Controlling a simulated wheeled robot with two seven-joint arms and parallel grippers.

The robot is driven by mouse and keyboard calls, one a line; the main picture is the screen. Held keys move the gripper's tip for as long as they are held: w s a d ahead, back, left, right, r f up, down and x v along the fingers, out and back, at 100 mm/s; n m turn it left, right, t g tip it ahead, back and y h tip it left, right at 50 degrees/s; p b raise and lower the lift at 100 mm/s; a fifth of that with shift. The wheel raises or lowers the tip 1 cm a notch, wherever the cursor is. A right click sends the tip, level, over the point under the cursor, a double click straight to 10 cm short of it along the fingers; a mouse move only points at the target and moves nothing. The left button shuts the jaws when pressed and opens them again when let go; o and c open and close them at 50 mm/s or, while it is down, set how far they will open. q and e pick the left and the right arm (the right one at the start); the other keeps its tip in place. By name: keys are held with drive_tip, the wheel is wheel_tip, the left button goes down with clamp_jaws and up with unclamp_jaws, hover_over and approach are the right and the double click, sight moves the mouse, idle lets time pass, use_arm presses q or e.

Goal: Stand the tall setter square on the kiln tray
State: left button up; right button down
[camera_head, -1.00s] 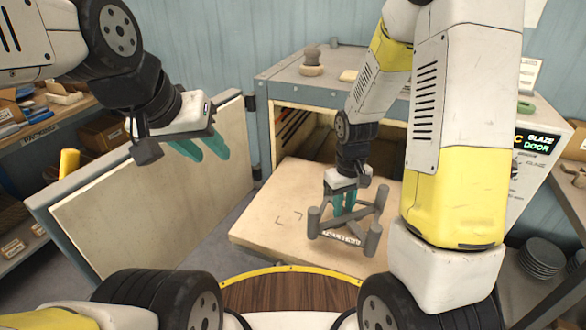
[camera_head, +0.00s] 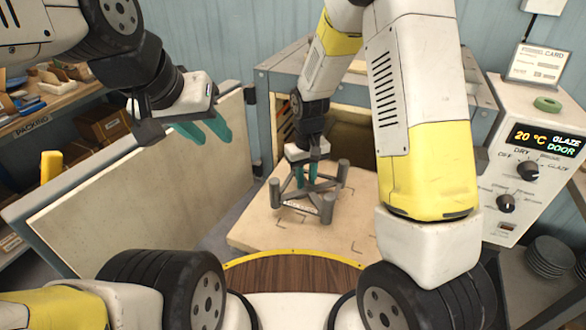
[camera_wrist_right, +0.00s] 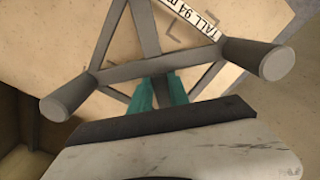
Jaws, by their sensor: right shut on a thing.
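My right gripper (camera_head: 305,178) is shut on the tall setter (camera_head: 327,208), a grey frame of bars with short round posts at its corners. In the right wrist view, the teal fingers (camera_wrist_right: 164,92) grip a bar of the setter (camera_wrist_right: 140,70), and a white label begins "TALL 94". The setter is over the cream kiln tray (camera_head: 252,228), left of its middle; I cannot tell whether its posts touch. Dark corner marks show on the tray, one beside the setter's label in the wrist view. My left gripper (camera_head: 205,128) is open and empty, left of the tray.
The kiln (camera_head: 266,100) stands open behind the tray, its door (camera_head: 140,185) swung out to the left. A control panel (camera_head: 535,165) reading 20 °C is at the right, above stacked dark plates (camera_head: 550,257). The tray's front and right parts are clear.

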drive_tip(key=a, duration=0.1)
drive_tip(key=w+a, duration=0.2)
drive_tip(key=shift+a+f, duration=0.25)
drive_tip(key=shift+a, duration=0.15)
drive_tip(key=shift+f, duration=1.7)
drive_tip(key=c, duration=1.3)
unclamp_jaws()
drive_tip(key=shift+f, duration=0.1)
drive_tip(key=shift+o, duration=0.2)
wheel_tip(320, 180, up, 12)
drive_tip(key=s+d+r+m+t+y, duration=0.1)
drive_tip(key=s+d+r, duration=0.3)
drive_tip(key=r, duration=0.3)
drive_tip(key=s+d+r+m+t+y, duration=0.1)
drive_tip(key=s+d+r+t, duration=0.2)
drive_tip(key=r, duration=0.4)
drive_tip(key=s+d+r+m+t, duration=0.1)
drive_tip(key=s+d+r, duration=0.1)
drive_tip(key=s, duration=0.4)
drive_tip(key=s+d+r+m+t, duration=0.1)
drive_tip(key=s+d+r, duration=0.2)
drive_tip(key=s+d, duration=0.2)
drive_tip(key=shift+s+d+r, duration=0.15)
drive_tip(key=shift+s+r, duration=0.1)
drive_tip(key=shift+s, duration=0.8)
